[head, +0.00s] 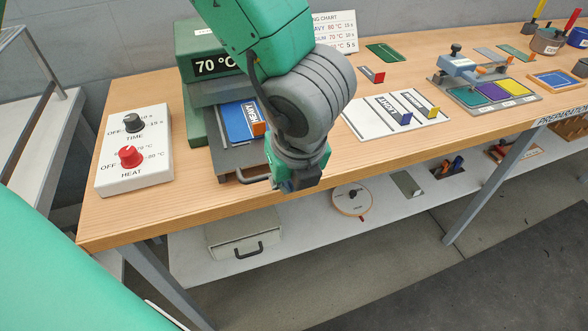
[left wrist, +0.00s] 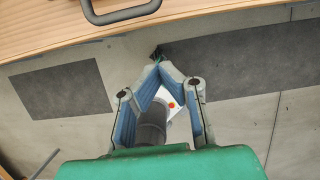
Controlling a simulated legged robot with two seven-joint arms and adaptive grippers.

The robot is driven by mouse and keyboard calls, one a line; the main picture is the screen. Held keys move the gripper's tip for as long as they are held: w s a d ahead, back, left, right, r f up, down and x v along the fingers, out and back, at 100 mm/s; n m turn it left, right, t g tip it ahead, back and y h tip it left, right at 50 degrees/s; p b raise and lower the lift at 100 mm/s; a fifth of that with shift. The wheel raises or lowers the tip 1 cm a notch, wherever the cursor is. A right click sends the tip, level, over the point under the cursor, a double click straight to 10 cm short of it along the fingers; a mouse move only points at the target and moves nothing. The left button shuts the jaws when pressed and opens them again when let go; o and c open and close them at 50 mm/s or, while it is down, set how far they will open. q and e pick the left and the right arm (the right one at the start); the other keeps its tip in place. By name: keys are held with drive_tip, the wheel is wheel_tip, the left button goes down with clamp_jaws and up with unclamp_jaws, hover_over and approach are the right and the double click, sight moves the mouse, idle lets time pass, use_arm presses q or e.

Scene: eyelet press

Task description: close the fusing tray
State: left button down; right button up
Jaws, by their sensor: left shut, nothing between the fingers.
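The fusing tray (head: 222,160) is a grey plate that sticks out of the green press (head: 196,112) toward the table's front edge. A blue card (head: 232,125) with an orange tab lies on it. The tray's dark handle (head: 257,181) is at its front; it also shows at the top of the left wrist view (left wrist: 122,14). My left gripper (head: 298,184) is shut and empty, just right of the handle and apart from it, over the table's front edge. My left arm hides the tray's right part. My right gripper is not in view.
A control box (head: 134,150) with a black and a red knob stands left of the press. Right of my arm are a white board (head: 390,125) with cards and a tray of coloured pads (head: 490,95). A shelf (head: 310,225) below holds a drawer box (head: 243,236).

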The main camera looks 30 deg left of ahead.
sight(262, 138)
use_arm(q)
drive_tip(key=shift+w+a+f, duration=0.75)
drive_tip(key=shift+a+f, duration=0.1)
drive_tip(key=shift+a, duration=0.1)
drive_tip(key=shift+w+a+f, duration=0.75)
drive_tip(key=shift+a+f, duration=0.05)
drive_tip(key=shift+a, duration=0.15)
drive_tip(key=w+a+p, duration=0.1)
drive_tip(key=w+a, duration=0.1)
drive_tip(key=a, duration=0.1)
drive_tip(key=w+a+p, duration=0.1)
drive_tip(key=w+a, duration=0.2)
drive_tip(key=w+a+p, duration=0.2)
drive_tip(key=a, duration=0.1)
drive_tip(key=shift+w, duration=0.25)
drive_tip(key=shift+a, duration=0.15)
drive_tip(key=shift+w+d+r, duration=0.15)
drive_tip(key=shift+w+d, duration=0.05)
drive_tip(key=shift+d, duration=0.05)
